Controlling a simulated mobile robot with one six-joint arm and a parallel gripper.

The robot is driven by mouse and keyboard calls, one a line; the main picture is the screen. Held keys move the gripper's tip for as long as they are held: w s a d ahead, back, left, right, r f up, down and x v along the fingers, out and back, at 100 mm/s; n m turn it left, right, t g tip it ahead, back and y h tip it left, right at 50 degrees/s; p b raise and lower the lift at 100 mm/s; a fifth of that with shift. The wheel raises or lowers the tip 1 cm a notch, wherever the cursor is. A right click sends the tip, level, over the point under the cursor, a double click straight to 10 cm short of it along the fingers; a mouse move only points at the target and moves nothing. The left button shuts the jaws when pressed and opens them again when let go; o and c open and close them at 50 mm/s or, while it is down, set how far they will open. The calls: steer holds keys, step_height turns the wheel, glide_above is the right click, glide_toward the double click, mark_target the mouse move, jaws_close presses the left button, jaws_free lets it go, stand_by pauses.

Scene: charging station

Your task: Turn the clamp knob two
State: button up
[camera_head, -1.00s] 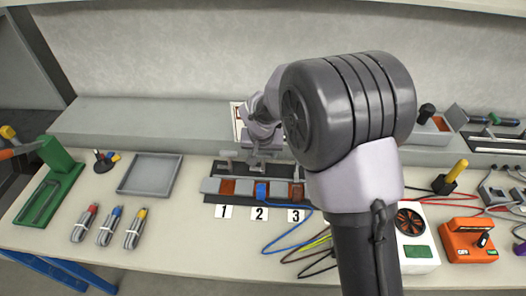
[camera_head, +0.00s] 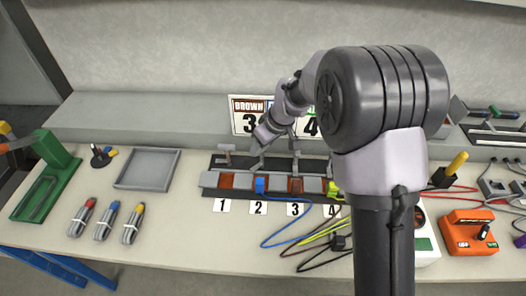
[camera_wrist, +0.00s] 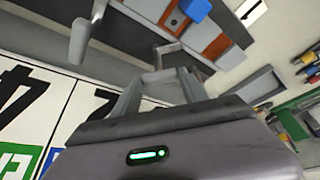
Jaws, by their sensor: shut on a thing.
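The terminal block (camera_head: 208,180) lies on a dark base in mid-table, with numbered slots 1, 2, 3 and 4 along its front. Grey T-shaped clamp knobs stand behind the slots. Clamp knob one (camera_head: 226,153) stands clear at the left. Clamp knob two (camera_wrist: 167,48) is in line with the slot with the blue plug (camera_head: 261,185). My gripper (camera_wrist: 160,80) is shut on knob two's handle, with a finger on each side. In the head view my gripper (camera_head: 261,154) hides much of this knob. Another grey knob (camera_wrist: 80,42) is close beside it in the wrist view.
Number cards (camera_head: 249,117) stand behind the block. Blue, yellow and black wires run in front of the block. An orange meter (camera_head: 468,232) stands at the right.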

steer(key=shift+w+d+n+g+y+b, duration=0.15)
steer(key=shift+n+g+y, duration=0.25)
steer(key=shift+n, duration=1)
steer(key=shift+n+g+y+b, duration=0.2)
steer(key=shift+n+g, duration=0.3)
steer(key=shift+n, duration=0.9)
steer(key=o, duration=1.4)
steer(key=p+v, duration=0.6)
steer(key=v, duration=1.1)
steer(key=shift+r+p, duration=0.25)
steer(key=shift+p, duration=0.1)
